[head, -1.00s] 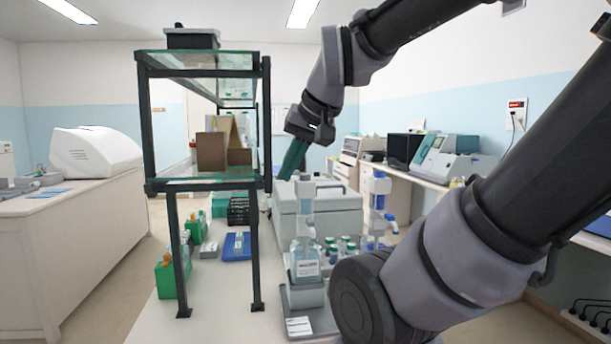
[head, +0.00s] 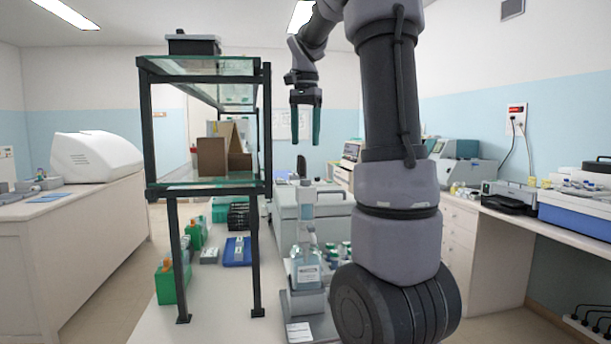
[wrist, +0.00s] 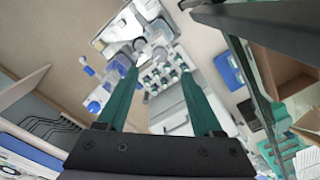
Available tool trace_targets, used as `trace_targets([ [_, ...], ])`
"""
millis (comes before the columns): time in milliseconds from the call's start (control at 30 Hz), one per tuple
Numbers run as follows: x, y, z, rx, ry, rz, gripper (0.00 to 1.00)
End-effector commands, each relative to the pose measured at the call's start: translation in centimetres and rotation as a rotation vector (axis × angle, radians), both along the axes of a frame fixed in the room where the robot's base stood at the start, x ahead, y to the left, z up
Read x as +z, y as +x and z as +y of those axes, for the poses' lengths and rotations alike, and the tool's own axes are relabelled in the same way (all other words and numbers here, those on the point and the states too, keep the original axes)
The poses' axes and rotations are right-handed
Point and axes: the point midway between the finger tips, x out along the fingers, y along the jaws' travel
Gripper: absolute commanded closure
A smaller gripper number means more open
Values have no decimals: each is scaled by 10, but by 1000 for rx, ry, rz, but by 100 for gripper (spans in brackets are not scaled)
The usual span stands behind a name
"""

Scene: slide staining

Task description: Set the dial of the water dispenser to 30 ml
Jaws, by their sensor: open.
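The water dispenser (head: 306,268), a clear bottle with a label and a pale pump top on a grey stand, stands on the white bench in the head view. Its dial is too small to read. My gripper (head: 305,138) hangs high above the bench, fingers pointing down, open and empty. It is well apart from the dispenser. In the wrist view, the green fingers of my gripper (wrist: 160,73) are spread, with bench items far below them. A dispenser-like shape on a stand (wrist: 125,35) shows near the top, but I cannot read a dial.
A glass shelf rack with black posts (head: 257,130) stands left of my gripper, holding a brown cardboard box (head: 211,158). A large grey box (head: 287,212) stands behind the dispenser. Several small bottles (head: 340,252) sit beside it. A blue tray (head: 237,258) lies on the bench.

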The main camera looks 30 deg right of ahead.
Motion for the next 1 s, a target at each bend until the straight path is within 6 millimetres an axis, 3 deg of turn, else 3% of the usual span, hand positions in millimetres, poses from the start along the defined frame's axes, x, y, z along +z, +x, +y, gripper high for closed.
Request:
trace_targets([
  [233,-16,6,-4,-26,-6,21,32],
  [700,-96,5,-4,-25,-5,20,32],
  [1000,-109,6,-4,-24,-6,16,32],
])
